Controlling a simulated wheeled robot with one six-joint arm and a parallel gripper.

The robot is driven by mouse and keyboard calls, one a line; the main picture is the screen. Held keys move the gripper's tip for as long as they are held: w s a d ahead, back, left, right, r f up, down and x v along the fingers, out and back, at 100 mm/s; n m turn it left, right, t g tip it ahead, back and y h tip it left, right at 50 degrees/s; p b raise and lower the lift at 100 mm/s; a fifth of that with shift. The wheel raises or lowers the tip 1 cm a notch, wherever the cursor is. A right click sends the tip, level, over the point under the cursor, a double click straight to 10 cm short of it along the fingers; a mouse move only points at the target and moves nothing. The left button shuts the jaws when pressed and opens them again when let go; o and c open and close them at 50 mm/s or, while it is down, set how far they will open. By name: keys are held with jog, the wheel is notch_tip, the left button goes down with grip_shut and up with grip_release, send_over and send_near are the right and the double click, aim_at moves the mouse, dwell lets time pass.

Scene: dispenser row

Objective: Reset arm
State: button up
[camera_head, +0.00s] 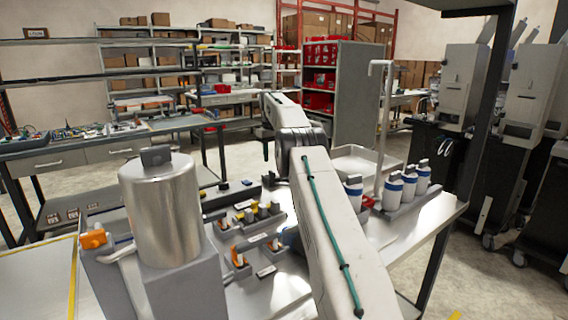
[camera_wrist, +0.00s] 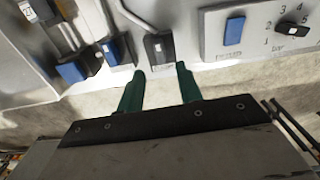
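My gripper (camera_wrist: 160,68) shows in the wrist view with its two green fingers apart. Nothing is between them. A black block with a pale label (camera_wrist: 158,48) lies just beyond the fingertips on the grey bench surface; I see no contact. In the head view my arm reaches from the bottom right up to the middle of the picture and bends there. My gripper cannot be made out in that view.
A metal cylinder (camera_head: 162,210) stands at left on the bench (camera_head: 290,285). Small trays with vials (camera_head: 257,212) lie at its middle. White bottles with blue bands (camera_head: 393,190) stand at right, near a tall pale pipe (camera_head: 384,120). A panel with a dial (camera_wrist: 290,30) shows in the wrist view.

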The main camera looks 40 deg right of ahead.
jog(key=shift+r, duration=0.55)
